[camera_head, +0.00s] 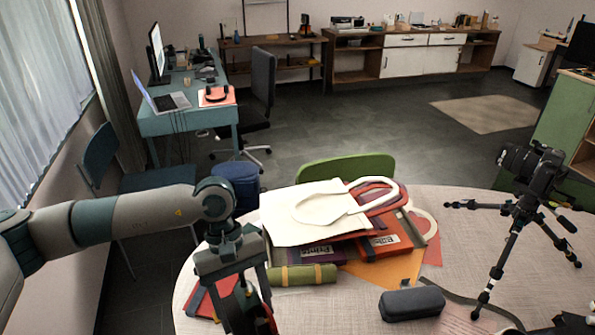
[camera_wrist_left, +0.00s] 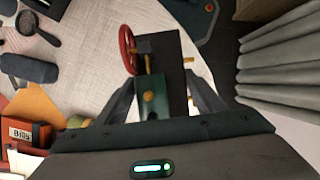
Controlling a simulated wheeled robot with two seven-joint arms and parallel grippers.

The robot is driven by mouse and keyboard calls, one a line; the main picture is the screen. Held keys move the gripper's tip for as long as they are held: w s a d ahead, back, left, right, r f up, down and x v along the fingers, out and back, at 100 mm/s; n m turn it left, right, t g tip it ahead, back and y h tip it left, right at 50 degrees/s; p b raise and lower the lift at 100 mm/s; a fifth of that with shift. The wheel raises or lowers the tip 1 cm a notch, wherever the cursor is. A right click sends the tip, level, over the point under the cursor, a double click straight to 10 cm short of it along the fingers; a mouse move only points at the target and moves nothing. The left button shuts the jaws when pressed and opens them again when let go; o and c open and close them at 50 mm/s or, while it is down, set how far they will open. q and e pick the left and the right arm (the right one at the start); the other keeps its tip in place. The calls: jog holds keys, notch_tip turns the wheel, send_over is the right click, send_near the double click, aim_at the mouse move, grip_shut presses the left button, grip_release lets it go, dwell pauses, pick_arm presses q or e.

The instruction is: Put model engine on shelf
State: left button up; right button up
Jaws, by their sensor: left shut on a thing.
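The model engine (camera_wrist_left: 153,104) is a small green and dark block with brass-coloured parts and a red wheel. My left gripper (camera_wrist_left: 160,90) is shut on it, with one finger on each side. In the head view my left gripper (camera_head: 236,285) points down over the left part of the round table, and the engine (camera_head: 244,308) is partly hidden between its fingers. Across the room stand an open wooden shelf (camera_head: 270,42) and a long wooden cabinet (camera_head: 400,40) with open compartments. I cannot tell which is the shelf meant. My right gripper is not clearly seen.
The round table (camera_head: 470,215) holds a stack of books and folders (camera_head: 385,243), a green roll (camera_head: 302,274), a black case (camera_head: 412,302) and a camera tripod (camera_head: 515,215). A green chair (camera_head: 345,168) stands behind it. A desk (camera_head: 185,118) stands left. The floor between is mostly clear.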

pick_arm(q)
jog(key=a+r+m+y, duration=0.2)
jog(key=a+r+m, duration=0.3)
jog(key=a, duration=0.5)
jog(key=shift+s+m, duration=0.3)
jog(key=shift+s, duration=0.05)
jog(key=shift+g, duration=0.3)
jog(key=shift+r, duration=0.1)
dwell(0.9)
dwell(0.8)
dwell(0.7)
